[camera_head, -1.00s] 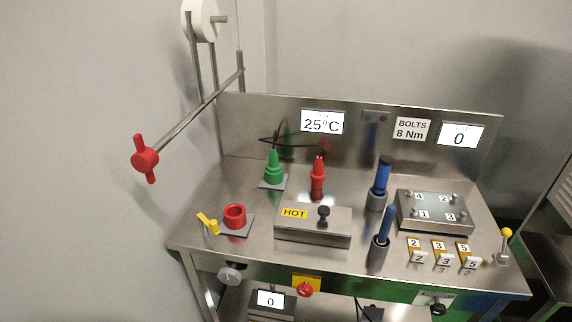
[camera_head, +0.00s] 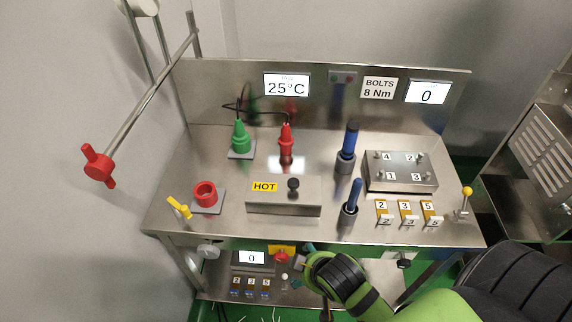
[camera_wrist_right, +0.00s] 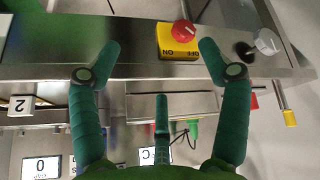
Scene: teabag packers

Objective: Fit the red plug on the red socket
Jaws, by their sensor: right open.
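The red plug (camera_head: 286,143) stands upright on the bench toward the back, with a black cable from its top. The red socket (camera_head: 206,194) is an open red ring on a grey plate at the front left of the bench, apart from the plug. Its red edge also shows in the right wrist view (camera_wrist_right: 254,101). My right gripper (camera_head: 303,260) is open and empty at the bench's front edge, below the bench top. In the right wrist view its spread fingers (camera_wrist_right: 161,47) frame the front edge. My left gripper is not in view.
A green plug (camera_head: 240,138) stands left of the red plug. The HOT box (camera_head: 284,198) sits right of the red socket. A yellow lever (camera_head: 178,207) is at the front left corner. A red knob on a yellow plate (camera_wrist_right: 180,45) is near my right fingers. Blue tools (camera_head: 348,145) stand right.

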